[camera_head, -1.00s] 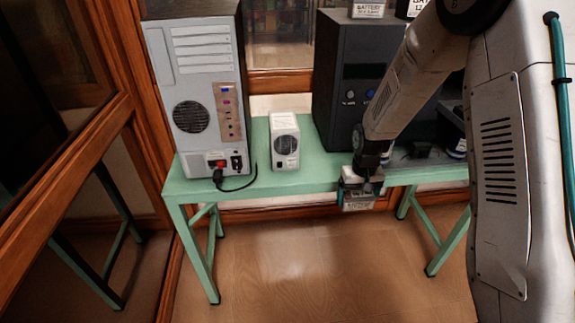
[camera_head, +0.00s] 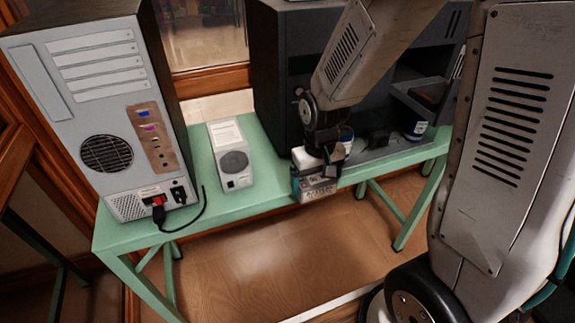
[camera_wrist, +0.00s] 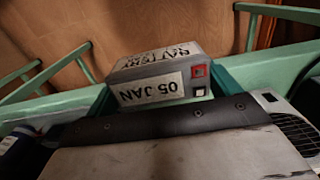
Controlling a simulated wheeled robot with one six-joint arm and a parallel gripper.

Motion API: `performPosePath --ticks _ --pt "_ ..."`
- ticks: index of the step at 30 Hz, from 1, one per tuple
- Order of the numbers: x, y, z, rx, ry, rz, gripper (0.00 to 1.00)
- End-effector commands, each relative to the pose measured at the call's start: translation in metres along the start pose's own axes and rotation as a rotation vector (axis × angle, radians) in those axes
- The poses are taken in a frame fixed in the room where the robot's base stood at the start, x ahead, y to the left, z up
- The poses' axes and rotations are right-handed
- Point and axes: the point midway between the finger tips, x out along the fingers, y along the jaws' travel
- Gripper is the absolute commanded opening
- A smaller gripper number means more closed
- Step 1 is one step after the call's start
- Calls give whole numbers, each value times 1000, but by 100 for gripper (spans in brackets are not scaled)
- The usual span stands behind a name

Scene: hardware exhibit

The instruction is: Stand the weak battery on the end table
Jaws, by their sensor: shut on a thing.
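My gripper (camera_head: 322,162) is shut on a grey battery (camera_head: 316,188) with a white label. In the head view it is at the front edge of the green table (camera_head: 250,203), and I cannot tell whether the battery touches the table. In the wrist view, the battery (camera_wrist: 165,72) shows its label reading "05 JAN" upside down, with a red and a dark square at one end. Floor shows behind it there, and green table parts show on both sides. Which table is the end table is not marked.
A grey computer tower (camera_head: 100,110) with a dark cable stands at the table's left. A small white unit (camera_head: 232,155) stands beside it. A black tower (camera_head: 275,70) stands behind my gripper. A blue-and-white can (camera_head: 416,130) is at the right. Table top shows bare around the white unit.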

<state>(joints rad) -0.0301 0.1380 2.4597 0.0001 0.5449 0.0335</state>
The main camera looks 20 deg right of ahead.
Motion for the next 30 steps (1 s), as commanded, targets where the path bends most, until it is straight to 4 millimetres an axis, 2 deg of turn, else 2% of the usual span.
performPosePath --ticks 1,9,15,22,30 --pt "2 -4 -14 -5 0 0 40" --pt "8 -16 -83 -9 2 0 40" --pt "11 -20 -119 -6 2 0 40" --pt "16 -20 -128 -4 0 0 40" --pt "47 -20 -128 -4 1 0 40"
